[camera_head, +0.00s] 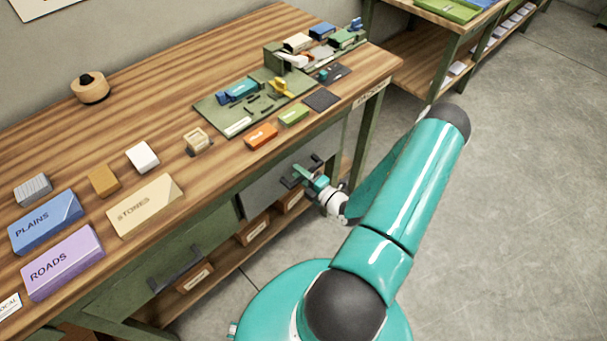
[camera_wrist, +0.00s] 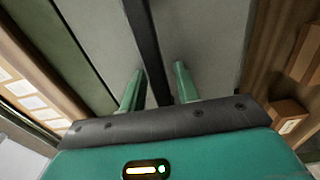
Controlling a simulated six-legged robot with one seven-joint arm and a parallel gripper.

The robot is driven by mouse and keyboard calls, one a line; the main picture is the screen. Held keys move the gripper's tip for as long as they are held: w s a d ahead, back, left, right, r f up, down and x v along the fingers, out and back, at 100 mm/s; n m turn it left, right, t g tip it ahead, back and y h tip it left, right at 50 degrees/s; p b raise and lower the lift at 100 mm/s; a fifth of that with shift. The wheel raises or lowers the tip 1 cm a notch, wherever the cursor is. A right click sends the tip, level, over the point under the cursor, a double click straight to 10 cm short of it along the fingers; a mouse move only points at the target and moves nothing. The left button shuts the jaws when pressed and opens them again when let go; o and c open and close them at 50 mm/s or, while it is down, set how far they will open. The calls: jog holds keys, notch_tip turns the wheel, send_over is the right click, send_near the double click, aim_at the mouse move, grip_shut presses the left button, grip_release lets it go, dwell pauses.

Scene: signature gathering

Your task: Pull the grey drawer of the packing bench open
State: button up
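The grey drawer (camera_head: 262,193) is in the front of the packing bench (camera_head: 100,120), right of a green drawer. Its front looks level with the bench front. Its dark bar handle (camera_head: 314,162) is partly hidden by my gripper (camera_head: 303,178), which is at the handle. In the wrist view the grey drawer front (camera_wrist: 215,35) fills the upper middle, and the dark handle (camera_wrist: 145,35) runs down between the two green fingers of my gripper (camera_wrist: 159,70). The fingers are apart, one on each side of the bar, with a gap on the right side. Contact cannot be told.
The green drawer (camera_head: 205,240) with its own dark handle (camera_head: 177,270) is at the left. Labelled boxes (camera_head: 195,275) stand on a shelf below. Blocks and a green board (camera_head: 215,110) lie on the bench top. Open grey floor (camera_head: 500,200) lies to the right.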

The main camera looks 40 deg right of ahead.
jog(key=shift+w+d+f+h, duration=0.15)
jog(key=shift+d+f, duration=0.15)
jog(key=shift+d, duration=0.2)
jog(key=shift+w+d+f+h, duration=0.15)
jog(key=shift+d+f, duration=0.15)
jog(key=shift+d, duration=0.2)
jog(key=shift+s+a+r, duration=0.15)
jog(key=shift+s+r, duration=0.45)
jog(key=shift+s, duration=0.2)
jog(key=c, duration=0.5)
jog(key=shift+f, duration=0.1)
grip_shut()
jog(key=shift+s, duration=0.2)
jog(key=s, duration=2.3)
jog(key=shift+s, duration=0.2)
